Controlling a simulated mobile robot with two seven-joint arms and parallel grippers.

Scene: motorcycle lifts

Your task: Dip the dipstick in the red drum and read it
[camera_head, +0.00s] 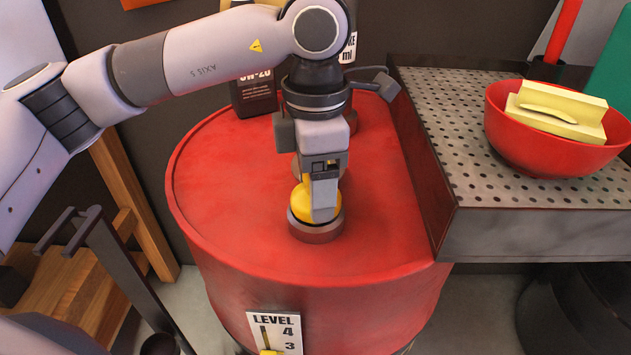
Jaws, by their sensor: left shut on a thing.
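The red drum (225,205) stands in the middle, its flat top facing up. My left gripper (318,200) points down over the front of the top, shut on a yellow part that looks like the dipstick's handle (299,201). This yellow part sits at a round dark-red collar (316,232) on the drum top. The gripper's fingers cover much of it, and I cannot tell whether it touches the collar. No dipstick rod or reading is visible.
A perforated metal bench (470,170) overlaps the drum's right side and holds a red bowl (545,150) with yellow blocks. A dark bottle (255,95) stands at the drum's back. A wooden frame (130,200) is left. The drum top's left side is clear.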

